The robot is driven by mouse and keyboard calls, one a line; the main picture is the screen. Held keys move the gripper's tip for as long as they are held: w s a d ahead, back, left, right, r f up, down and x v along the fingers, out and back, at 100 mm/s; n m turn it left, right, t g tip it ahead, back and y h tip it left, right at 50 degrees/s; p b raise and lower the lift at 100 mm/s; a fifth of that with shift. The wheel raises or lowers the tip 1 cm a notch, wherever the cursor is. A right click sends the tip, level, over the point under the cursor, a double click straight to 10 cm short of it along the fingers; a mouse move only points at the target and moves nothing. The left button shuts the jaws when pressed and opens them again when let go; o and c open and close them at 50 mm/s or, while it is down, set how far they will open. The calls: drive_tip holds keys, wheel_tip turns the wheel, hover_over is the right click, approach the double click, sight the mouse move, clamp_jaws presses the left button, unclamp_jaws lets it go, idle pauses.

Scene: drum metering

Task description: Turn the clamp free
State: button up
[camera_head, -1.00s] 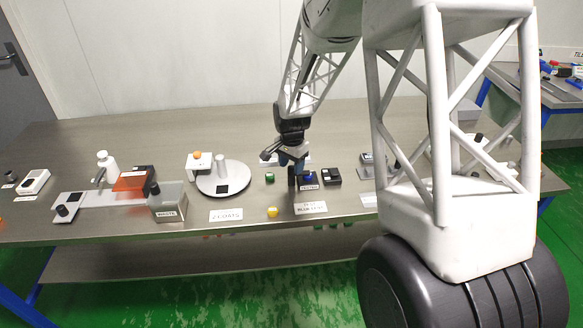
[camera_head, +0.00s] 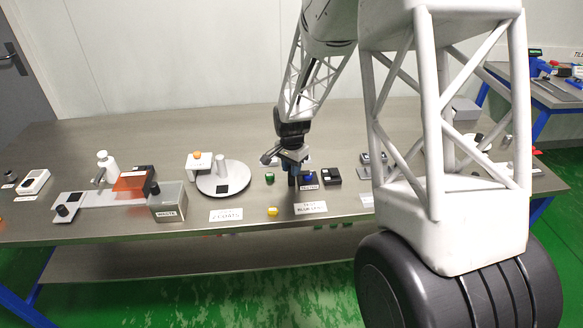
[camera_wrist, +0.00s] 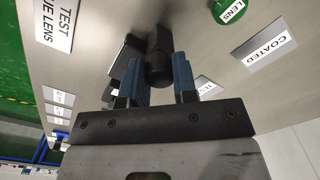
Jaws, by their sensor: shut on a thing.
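My gripper (camera_head: 294,180) points down at the table's middle. In the wrist view its two blue fingers (camera_wrist: 158,80) are shut on a black knob (camera_wrist: 160,56), which appears to be the clamp's. One finger is on each side of the knob. A dark flat part (camera_wrist: 124,52) shows beside the knob. In the head view the knob is mostly hidden by the gripper, and I cannot tell whether the clamp is loose.
Green (camera_head: 270,178) and yellow (camera_head: 272,211) pieces lie left. A round white plate (camera_head: 236,170) and a waste box (camera_head: 168,204) stand further left. A "TEST BLUE LENS" card (camera_head: 311,207) lies in front.

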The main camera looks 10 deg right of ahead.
drive_tip(key=shift+n, duration=0.5)
drive_tip(key=n, duration=1.2)
drive_tip(key=shift+n, duration=0.3)
drive_tip(key=n, duration=0.4)
drive_tip(key=shift+n, duration=0.3)
drive_tip(key=o, duration=0.9)
